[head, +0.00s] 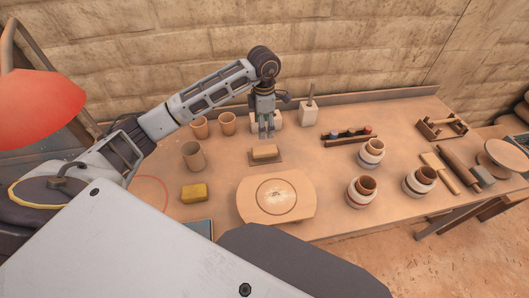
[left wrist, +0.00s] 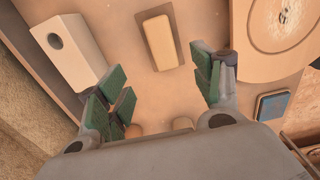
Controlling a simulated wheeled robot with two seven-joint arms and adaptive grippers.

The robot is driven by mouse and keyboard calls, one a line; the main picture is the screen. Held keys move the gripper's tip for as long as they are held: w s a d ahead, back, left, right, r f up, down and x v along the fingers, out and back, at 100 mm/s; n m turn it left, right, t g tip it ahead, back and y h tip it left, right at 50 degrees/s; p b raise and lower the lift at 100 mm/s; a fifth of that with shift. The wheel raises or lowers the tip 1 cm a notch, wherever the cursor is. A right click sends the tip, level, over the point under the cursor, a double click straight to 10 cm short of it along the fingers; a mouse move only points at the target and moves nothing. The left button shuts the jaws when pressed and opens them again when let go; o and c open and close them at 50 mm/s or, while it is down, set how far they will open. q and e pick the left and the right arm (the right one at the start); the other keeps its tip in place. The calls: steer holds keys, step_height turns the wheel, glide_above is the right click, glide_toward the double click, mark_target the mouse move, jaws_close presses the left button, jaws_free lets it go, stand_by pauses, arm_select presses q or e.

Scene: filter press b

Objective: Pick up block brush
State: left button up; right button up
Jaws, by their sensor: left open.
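The block brush, as far as I can tell, is the tan rectangular block (head: 264,151) with a paler top. It lies on a small brown mat (head: 279,161) near the back middle of the table. It also shows near the top middle of the left wrist view (left wrist: 161,41). My left gripper (head: 266,136) points down just behind the block in the head view, with its fingers apart. In the left wrist view the open fingers (left wrist: 166,86) have nothing between them, and the block is ahead of them, apart. My right gripper is not in view.
A cream block with a dark hole (left wrist: 70,43) stands beside the left gripper. A round wheel plate (head: 277,196) lies in front of the brush. Cups (head: 194,156) stand to the left near a yellow sponge (head: 194,193). Banded pots (head: 371,154) stand right.

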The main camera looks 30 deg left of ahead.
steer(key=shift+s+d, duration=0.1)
arm_select(q)
glide_above(264, 148)
step_height(264, 148, down, 8)
steer(key=shift+r, duration=0.2)
steer(key=shift+f, duration=0.55)
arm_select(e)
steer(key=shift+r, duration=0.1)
